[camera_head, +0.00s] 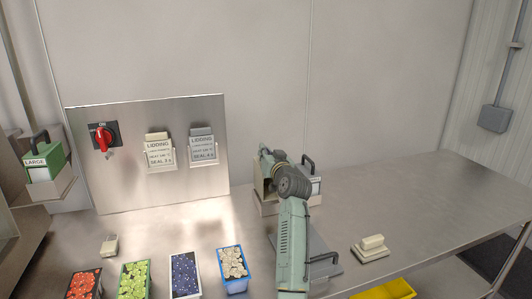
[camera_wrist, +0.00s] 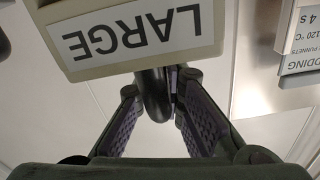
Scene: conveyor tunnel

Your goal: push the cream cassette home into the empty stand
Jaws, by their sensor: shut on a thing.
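The cream cassette (camera_wrist: 140,50) shows large at the top of the wrist view, with an upside-down white LARGE label. My gripper (camera_wrist: 155,90) is shut on its dark handle (camera_wrist: 155,100), which lies between the two ribbed fingers. In the head view my arm covers the gripper and much of the cassette. A labelled face (camera_head: 316,187) and dark handle show right of my arm joint.
A green LARGE cassette (camera_head: 45,165) sits in a holder at the far left. A steel panel (camera_head: 120,185) carries a red switch (camera_head: 104,137) and two lidding cards. Several filled punnets line the front. A cream block (camera_head: 370,248) lies right; the table's right side is clear.

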